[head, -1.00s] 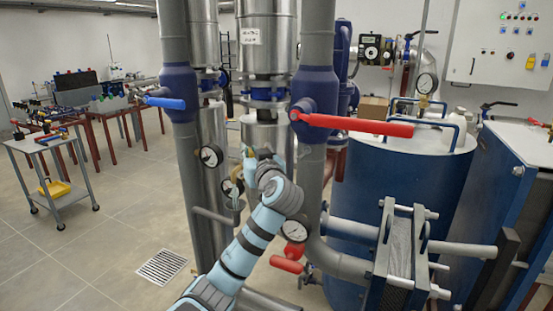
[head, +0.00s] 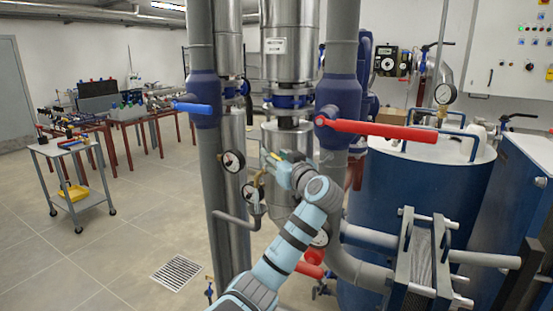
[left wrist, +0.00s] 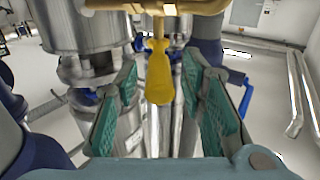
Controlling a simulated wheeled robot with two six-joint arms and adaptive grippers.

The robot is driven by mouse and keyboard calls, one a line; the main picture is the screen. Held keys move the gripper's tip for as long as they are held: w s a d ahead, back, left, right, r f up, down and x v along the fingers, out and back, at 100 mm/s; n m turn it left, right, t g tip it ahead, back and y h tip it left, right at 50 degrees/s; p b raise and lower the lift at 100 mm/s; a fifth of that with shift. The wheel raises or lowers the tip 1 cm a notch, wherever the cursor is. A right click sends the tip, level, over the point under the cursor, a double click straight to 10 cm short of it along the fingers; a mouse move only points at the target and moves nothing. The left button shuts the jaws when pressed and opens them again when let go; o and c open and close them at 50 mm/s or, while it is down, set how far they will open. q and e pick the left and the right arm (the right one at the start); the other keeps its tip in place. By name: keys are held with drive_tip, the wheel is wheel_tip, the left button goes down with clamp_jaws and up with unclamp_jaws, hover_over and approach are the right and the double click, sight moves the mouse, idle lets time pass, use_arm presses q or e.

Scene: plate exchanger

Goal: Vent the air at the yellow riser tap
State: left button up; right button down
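The yellow tap handle (left wrist: 159,72) hangs from a brass-yellow pipe (left wrist: 160,7) in the left wrist view, upright and narrow. My left gripper (left wrist: 160,105) is open, with one green-padded finger on each side of the handle and visible gaps between. In the head view my left gripper (head: 276,160) is up between the two grey riser pipes, in front of a steel cylinder. A small yellow patch shows by its fingers, and the tap there is mostly hidden. My right gripper is out of view.
Pressure gauges (head: 232,161) sit on the left riser, close to my gripper. A blue lever (head: 192,107) and a long red lever (head: 378,130) stick out above it. A plate exchanger (head: 423,262) stands at lower right. Floor at left is clear around a drain grate (head: 176,272).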

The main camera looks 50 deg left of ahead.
use_arm(q)
drive_tip(key=shift+w+d, duration=0.1)
drive_tip(key=shift+d, duration=0.05)
drive_tip(key=s+d, duration=0.2)
drive_tip(key=d, duration=0.9)
drive_tip(key=shift+s+d, duration=0.2)
drive_tip(key=shift+d, duration=0.15)
drive_tip(key=shift+a, duration=0.1)
drive_tip(key=shift+c, duration=0.5)
